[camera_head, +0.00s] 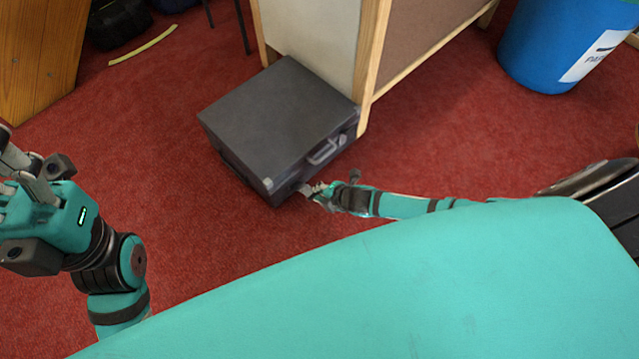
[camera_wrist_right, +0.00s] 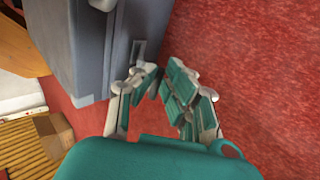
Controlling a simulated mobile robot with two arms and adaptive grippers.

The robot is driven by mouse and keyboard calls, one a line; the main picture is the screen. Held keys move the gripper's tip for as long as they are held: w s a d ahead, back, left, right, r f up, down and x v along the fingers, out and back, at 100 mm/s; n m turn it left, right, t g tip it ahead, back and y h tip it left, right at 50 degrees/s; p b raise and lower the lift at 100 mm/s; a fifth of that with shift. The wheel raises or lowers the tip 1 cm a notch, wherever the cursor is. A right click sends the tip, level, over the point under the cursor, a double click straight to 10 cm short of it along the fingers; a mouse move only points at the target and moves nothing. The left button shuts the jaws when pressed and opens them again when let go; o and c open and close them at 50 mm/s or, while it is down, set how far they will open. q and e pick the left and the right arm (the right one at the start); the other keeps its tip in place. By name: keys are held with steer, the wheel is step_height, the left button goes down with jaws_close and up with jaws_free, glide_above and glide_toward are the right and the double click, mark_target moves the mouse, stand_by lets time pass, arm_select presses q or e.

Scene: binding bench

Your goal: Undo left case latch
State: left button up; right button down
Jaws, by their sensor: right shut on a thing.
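The dark grey case (camera_head: 270,120) lies flat and closed on the red carpet, its handle (camera_head: 326,150) on the front side. My right gripper (camera_head: 310,190) is at the front side, left of the handle, by the left latch, which it mostly hides. In the right wrist view the case (camera_wrist_right: 92,45) stands at the upper left, and the fingers of my right gripper (camera_wrist_right: 158,90) reach its edge. They are shut on the left latch, though the contact itself is hard to see. My left gripper (camera_head: 28,175) is at the left edge, away from the case; its fingers are partly cut off.
A wood-framed panel unit (camera_head: 372,60) stands against the back right of the case. A blue bin (camera_head: 545,45) is at the upper right, and a wooden board (camera_head: 38,55) at the upper left. A yellow strip (camera_head: 143,47) lies on the carpet. Carpet left of the case is clear.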

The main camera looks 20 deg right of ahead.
steer(key=shift+w, duration=0.15)
steer(key=c, duration=1.6)
jaws_free()
steer(key=shift+c, duration=0.2)
steer(key=v, duration=1.2)
steer(key=shift+a, duration=0.1)
